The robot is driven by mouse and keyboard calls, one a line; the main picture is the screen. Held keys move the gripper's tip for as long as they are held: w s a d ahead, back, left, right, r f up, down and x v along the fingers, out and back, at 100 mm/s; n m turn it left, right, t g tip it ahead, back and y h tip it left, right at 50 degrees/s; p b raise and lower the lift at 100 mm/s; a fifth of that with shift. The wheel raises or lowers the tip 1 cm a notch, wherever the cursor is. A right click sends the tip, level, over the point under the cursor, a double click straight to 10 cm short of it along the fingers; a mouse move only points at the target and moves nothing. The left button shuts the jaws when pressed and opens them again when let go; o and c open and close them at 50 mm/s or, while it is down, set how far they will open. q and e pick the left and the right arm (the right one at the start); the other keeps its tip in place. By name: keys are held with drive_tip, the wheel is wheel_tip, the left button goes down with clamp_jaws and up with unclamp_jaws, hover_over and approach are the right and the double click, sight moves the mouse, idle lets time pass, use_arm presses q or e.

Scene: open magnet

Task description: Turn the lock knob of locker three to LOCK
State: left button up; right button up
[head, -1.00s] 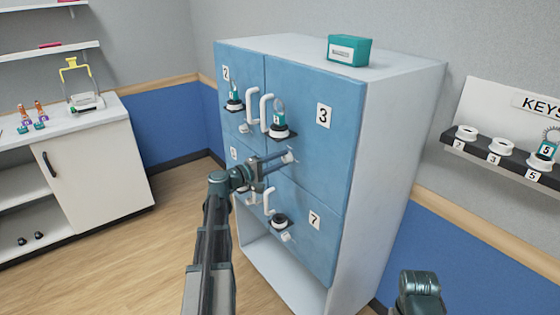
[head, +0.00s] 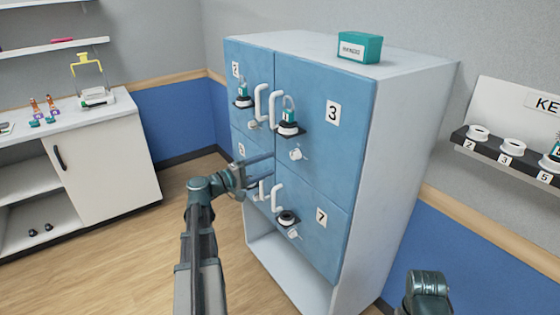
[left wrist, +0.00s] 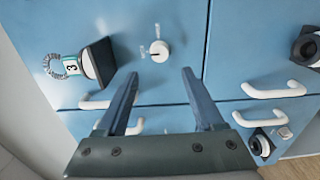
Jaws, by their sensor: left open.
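The blue door of locker three (head: 335,90) is shut, with a number 3 plate. Its white lock knob (head: 296,154) sits below the key holder. The knob also shows face-on in the left wrist view (left wrist: 159,50), with small labels above and to its left, too small to read. A key with a green tag 3 (left wrist: 70,66) is in the black holder (left wrist: 98,62) beside the knob. My left gripper (head: 274,167) is open and empty, just left of and below the knob, apart from it. In the left wrist view its fingertips (left wrist: 159,72) straddle the space below the knob.
White handles (head: 274,107) stick out close to the gripper. Locker seven (head: 325,235) is below, with its own knob (head: 293,233). A green box (head: 360,48) lies on top. A key shelf (head: 505,160) is at right. Floor is free at left.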

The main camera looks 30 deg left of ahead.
use_arm(q)
drive_tip(key=v, duration=0.5)
idle(0.5)
drive_tip(key=d+f+m+g+h+p, duration=0.1)
drive_tip(key=d+f+m+g, duration=0.4)
drive_tip(key=d, duration=1)
drive_tip(key=d+f+m+g+h, duration=0.1)
drive_tip(key=d+f+m+g, duration=0.45)
drive_tip(key=d, duration=0.95)
drive_tip(key=s+d+f+m+g+y, duration=0.3)
drive_tip(key=s+d+f+y, duration=0.1)
drive_tip(key=s+d+y, duration=0.1)
drive_tip(key=s+d+f+m+g+y+p, duration=0.1)
drive_tip(key=s+d+f+m+g+y, duration=0.2)
drive_tip(key=s+d, duration=0.4)
drive_tip(key=s+f+m+y, duration=0.1)
drive_tip(key=s+f+y, duration=0.1)
drive_tip(key=shift+s+d, duration=0.3)
drive_tip(key=shift+d, duration=0.1)
